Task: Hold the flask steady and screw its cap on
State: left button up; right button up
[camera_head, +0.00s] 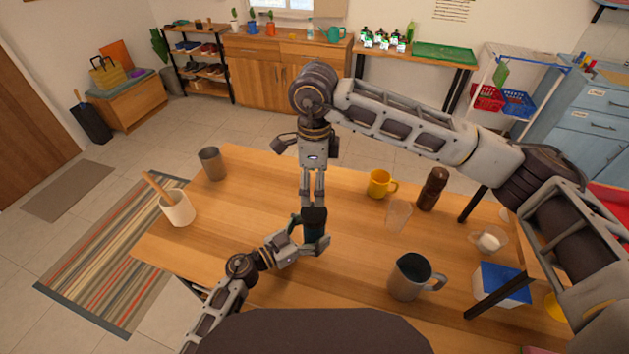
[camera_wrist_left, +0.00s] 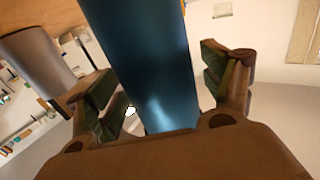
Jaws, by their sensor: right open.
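The dark blue flask (camera_head: 314,231) stands near the middle of the wooden table, partly hidden by my left gripper. Its black cap (camera_head: 314,214) is at the top; I cannot tell how far it is seated. My left gripper (camera_head: 309,236) has its fingers on either side of the flask's body. In the left wrist view the blue flask (camera_wrist_left: 150,60) fills the space between the left gripper's pads (camera_wrist_left: 162,82). My right gripper (camera_head: 313,202) points straight down from above, its open fingertips right at the cap.
A yellow mug (camera_head: 379,184), clear glass (camera_head: 398,214), brown grinder (camera_head: 432,189) and grey pitcher (camera_head: 408,278) stand to the right. A grey cup (camera_head: 212,163) and white utensil pot (camera_head: 177,208) are at the left. The table (camera_head: 255,205) is clear between them and the flask.

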dwell(0.3)
pick_arm(q)
jog(key=v, duration=1.2)
jog(key=shift+s, duration=0.1)
dwell(0.7)
